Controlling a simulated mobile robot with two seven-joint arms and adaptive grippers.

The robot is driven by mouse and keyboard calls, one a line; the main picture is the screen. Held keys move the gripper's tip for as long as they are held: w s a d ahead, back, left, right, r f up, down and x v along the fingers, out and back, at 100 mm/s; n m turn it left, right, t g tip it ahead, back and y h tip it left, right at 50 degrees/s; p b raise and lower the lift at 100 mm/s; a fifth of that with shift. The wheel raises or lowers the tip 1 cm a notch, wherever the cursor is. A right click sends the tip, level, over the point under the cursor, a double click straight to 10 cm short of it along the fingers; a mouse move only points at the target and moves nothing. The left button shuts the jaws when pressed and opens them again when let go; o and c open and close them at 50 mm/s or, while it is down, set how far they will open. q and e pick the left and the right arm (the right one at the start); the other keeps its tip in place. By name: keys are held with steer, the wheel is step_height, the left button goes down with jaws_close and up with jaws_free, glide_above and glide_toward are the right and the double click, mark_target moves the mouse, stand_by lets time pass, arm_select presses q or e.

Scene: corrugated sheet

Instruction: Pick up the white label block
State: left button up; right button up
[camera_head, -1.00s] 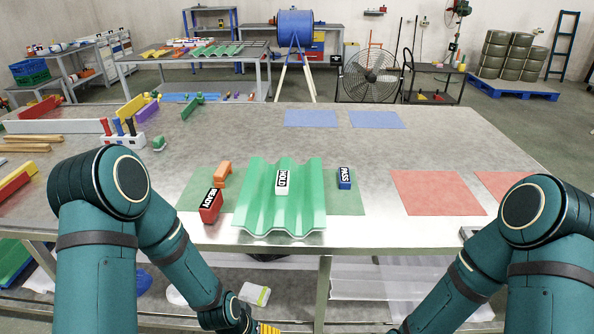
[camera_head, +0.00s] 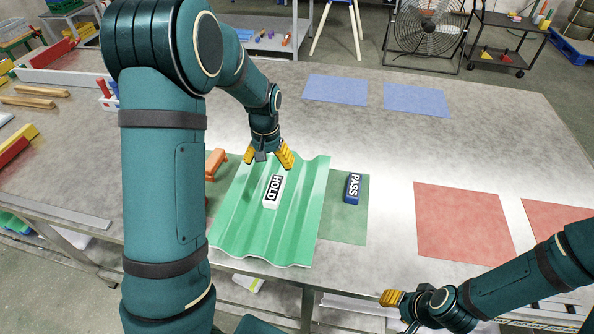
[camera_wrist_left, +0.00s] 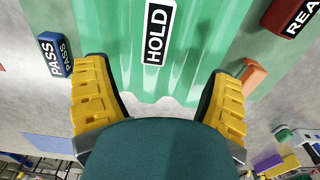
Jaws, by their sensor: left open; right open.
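The white label block (camera_head: 272,191), marked HOLD, lies on the green corrugated sheet (camera_head: 309,215) in the middle of the table. It also shows in the left wrist view (camera_wrist_left: 157,33), top centre, beyond and between the fingers. My left gripper (camera_head: 269,158) is open and empty, above the far part of the sheet, just behind the block and apart from it. Its yellow fingers are spread wide in the left wrist view (camera_wrist_left: 160,95). My right gripper (camera_head: 392,298) is low at the table's front edge, far from the block.
A blue PASS block (camera_head: 352,188) lies right of the sheet on a green mat (camera_head: 347,224). An orange block (camera_head: 215,163) is to the left. The red READY block (camera_wrist_left: 294,16) shows in the wrist view. Red mats (camera_head: 462,222) at right and blue mats (camera_head: 336,90) behind are empty.

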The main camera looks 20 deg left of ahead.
arm_select(q)
steer(key=b, duration=0.1)
glide_above(274, 188)
steer(key=f, duration=0.7)
steer(key=shift+s+a, duration=0.15)
steer(key=shift+a, duration=0.15)
steer(key=shift+d+f+b, duration=0.15)
steer(key=shift+f+b, duration=0.15)
steer(key=shift+f, duration=1.2)
steer(key=shift+d+f+b, duration=0.15)
steer(key=shift+f+b, duration=0.15)
steer(key=shift+f, duration=1.15)
steer(key=c, duration=1.3)
